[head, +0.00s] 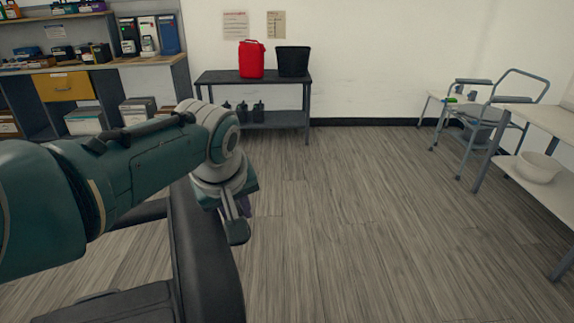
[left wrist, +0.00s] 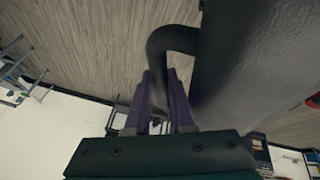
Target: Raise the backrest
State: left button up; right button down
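The scooter's black backrest (head: 205,250) stands at the lower left in the head view, beside my left arm. Its broad dark side also fills the upper right of the left wrist view (left wrist: 245,60). A black curved handle bar (left wrist: 172,38) loops out from beside it. My left gripper (head: 237,212) is low against the far side of the backrest, its fingers partly hidden in the head view. In the left wrist view its purple fingers (left wrist: 160,76) are close together, with the end of the bar between their tips. My right gripper is in neither view.
A dark table (head: 255,76) with a red canister (head: 251,59) and a black bin (head: 293,61) stands against the far wall. Stocked shelves (head: 100,65) are at the left. A walker chair (head: 485,118) and a white table (head: 545,118) are at the right. The middle floor is clear.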

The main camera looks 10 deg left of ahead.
pick_arm(q)
jog(key=shift+w+d+f+t+h+p, duration=0.2)
jog(key=shift+d+f+t+h+p, duration=0.15)
jog(key=shift+f+t, duration=0.15)
jog(key=r+p, duration=0.2)
jog(key=s+r+p, duration=0.1)
jog(key=shift+a+r, duration=0.1)
jog(key=shift+a, duration=0.15)
jog(key=shift+g, duration=0.3)
jog(key=p+v, duration=0.1)
jog(key=v, duration=0.1)
jog(key=p+v, duration=0.1)
jog(key=v, duration=0.1)
jog(key=d+p+v, duration=0.1)
jog(key=v, duration=0.1)
jog(key=shift+w+r+p, duration=0.15)
jog(key=shift+p, duration=0.15)
jog(key=shift+r, duration=0.35)
jog(key=shift+s+a+r, duration=0.15)
jog(key=shift+s+r, duration=0.1)
jog(key=shift+s, duration=0.3)
